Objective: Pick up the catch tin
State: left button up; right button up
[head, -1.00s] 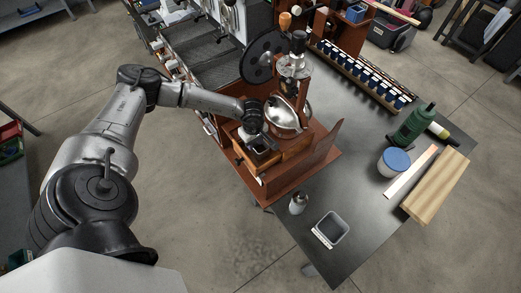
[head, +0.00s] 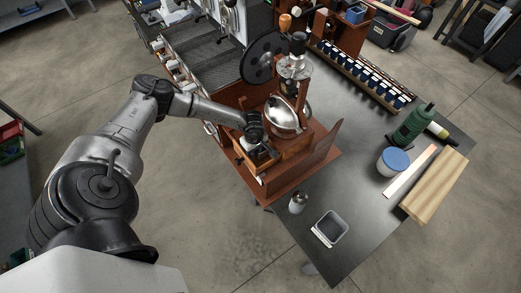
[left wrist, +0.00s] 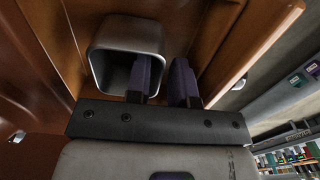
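The catch tin (left wrist: 98,65), a grey metal tin with a rounded square mouth, shows in the left wrist view among brown wooden walls. My left gripper (left wrist: 164,62) has two dark fingers with a narrow gap between them. The left finger overlaps the tin's mouth and right side; the right finger is to the right of the tin. I cannot tell whether either finger touches it. In the head view my left gripper (head: 262,152) is low at the wooden roaster (head: 290,178), and its fingertips and the tin are hard to make out. My right gripper is not in view.
A polished metal drum (head: 286,115) is close beside my left gripper. Wooden panels surround the tin. On the table stand a small bottle (head: 298,203), a square grey container (head: 344,222), a blue-lidded jar (head: 393,162) and a wooden board (head: 436,186).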

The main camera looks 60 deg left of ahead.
pick_arm(q)
grip_shut()
jog(key=shift+r, duration=0.1)
